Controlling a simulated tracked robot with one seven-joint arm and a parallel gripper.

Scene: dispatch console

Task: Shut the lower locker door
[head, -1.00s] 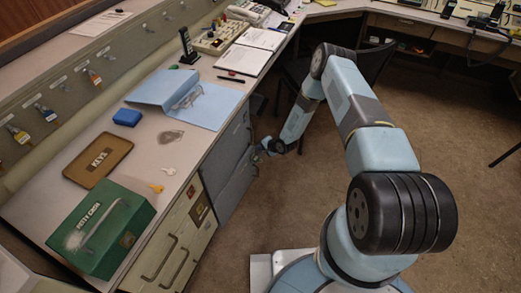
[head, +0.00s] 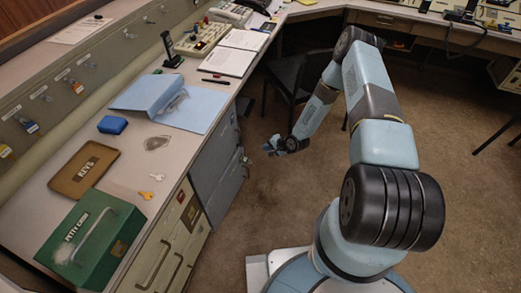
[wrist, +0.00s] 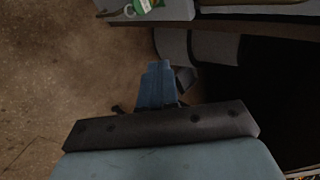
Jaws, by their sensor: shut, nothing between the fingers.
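The grey locker is under the desk's front edge in the head view, with an upper door (head: 214,152) and a lower door (head: 229,187). The lower door looks about flush with the front, but from this steep angle I cannot tell whether a small gap is left. My gripper (head: 270,147) is to the right of the locker front, apart from it, over open floor. In the wrist view my gripper (wrist: 157,75) is shut and empty, with dark space to its right.
A dark chair (head: 300,70) stands behind my gripper. The desk holds a green petty cash box (head: 90,238), a brown key tray (head: 84,170) and a blue folder (head: 150,92). Beige drawers (head: 160,262) are left of the locker.

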